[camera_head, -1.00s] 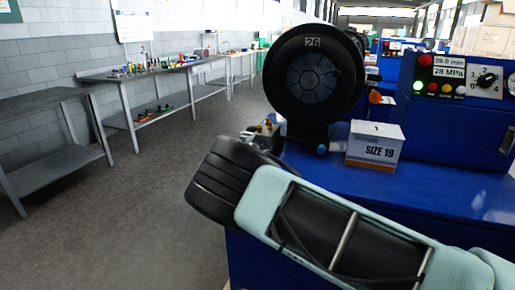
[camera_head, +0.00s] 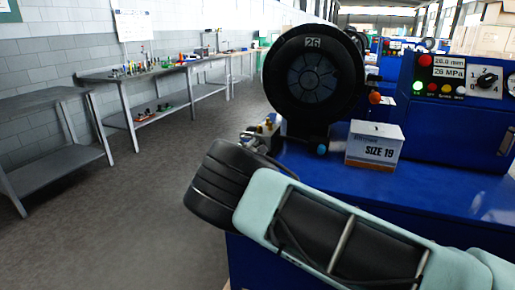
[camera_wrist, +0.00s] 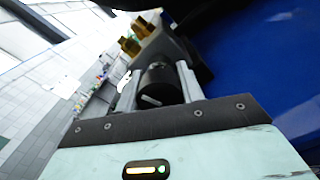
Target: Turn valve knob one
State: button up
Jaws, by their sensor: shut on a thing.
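In the wrist view, a black round knob (camera_wrist: 160,84) with a pale bar across its face sits between the two grey fingers of my gripper (camera_wrist: 158,90). The fingers are shut on its sides. The knob is on a dark body beside brass fittings (camera_wrist: 130,46). In the head view, brass-coloured fittings (camera_head: 267,124) show at the left of the blue machine, below the big black ring head marked 26 (camera_head: 312,78). My wrist and arm cover most of that area, so the gripped knob is not clearly seen there. I cannot tell which number the knob bears.
A white box marked SIZE 19 (camera_head: 375,145) stands on the blue machine top (camera_head: 430,195), right of the ring head. A control panel (camera_head: 455,78) with lamps and a selector is behind it. Grey benches (camera_head: 50,160) line the left wall. The floor at left is clear.

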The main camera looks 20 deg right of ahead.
jog(key=n+p, duration=0.1)
jog(key=n, duration=0.5)
jog(key=shift+p, duration=0.3)
jog(key=n+p, duration=0.1)
jog(key=n, duration=0.5)
jog(key=shift+n, duration=0.3)
jog(key=o, duration=1)
jog(key=shift+s, duration=0.1)
jog(key=b+v, duration=0.1)
jog(key=v, duration=1.6)
jog(key=shift+s+a+b, duration=0.1)
jog(key=shift+s+b, duration=0.05)
jog(key=shift+b, duration=0.25)
